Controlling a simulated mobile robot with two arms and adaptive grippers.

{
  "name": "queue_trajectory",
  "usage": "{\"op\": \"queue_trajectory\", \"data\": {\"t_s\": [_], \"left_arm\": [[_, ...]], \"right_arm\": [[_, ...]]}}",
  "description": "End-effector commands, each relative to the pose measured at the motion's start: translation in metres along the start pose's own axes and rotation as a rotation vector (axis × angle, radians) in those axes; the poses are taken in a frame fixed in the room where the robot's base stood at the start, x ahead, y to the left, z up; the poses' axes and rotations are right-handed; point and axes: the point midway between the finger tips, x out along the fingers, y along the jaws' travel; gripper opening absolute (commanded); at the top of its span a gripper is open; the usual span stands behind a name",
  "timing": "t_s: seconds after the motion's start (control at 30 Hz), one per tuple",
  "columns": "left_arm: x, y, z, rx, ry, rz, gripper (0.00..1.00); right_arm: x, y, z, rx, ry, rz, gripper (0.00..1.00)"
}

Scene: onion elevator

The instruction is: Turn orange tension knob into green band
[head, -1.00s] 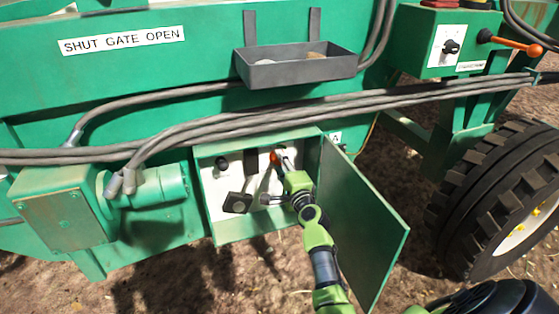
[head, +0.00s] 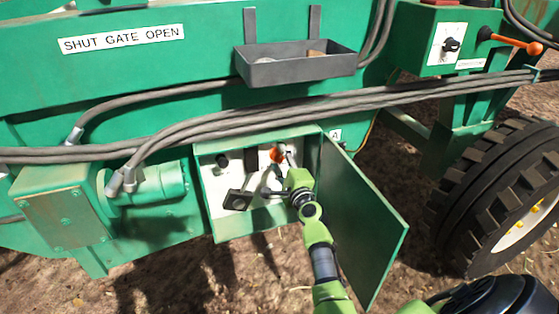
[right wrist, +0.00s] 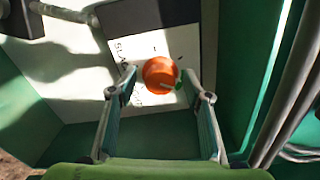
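The orange tension knob (right wrist: 160,74) sits on a white marked panel inside the open green box. It also shows in the head view (head: 277,155), partly hidden by my gripper. A small green patch (right wrist: 179,82) shows at the knob's right edge; a thin pale line lies on its lower right face. I cannot tell whether that line points into the green. In the head view my right gripper (head: 280,172) reaches into the box. My left gripper is not seen.
The box door (head: 362,220) stands open close to the right of my right arm. A black handle (head: 237,200) sticks out at the box's lower left. Grey hoses (head: 300,113) run above the box, below a grey tray (head: 297,70). A tyre (head: 500,195) stands at right.

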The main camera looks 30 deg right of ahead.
Motion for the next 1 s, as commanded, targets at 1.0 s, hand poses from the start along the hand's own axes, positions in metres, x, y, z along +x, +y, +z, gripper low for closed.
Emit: {"op": "queue_trajectory", "data": {"t_s": [1.0], "left_arm": [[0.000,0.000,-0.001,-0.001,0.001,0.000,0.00]], "right_arm": [[-0.111,0.001,0.000,-0.002,0.000,0.002,0.45]]}}
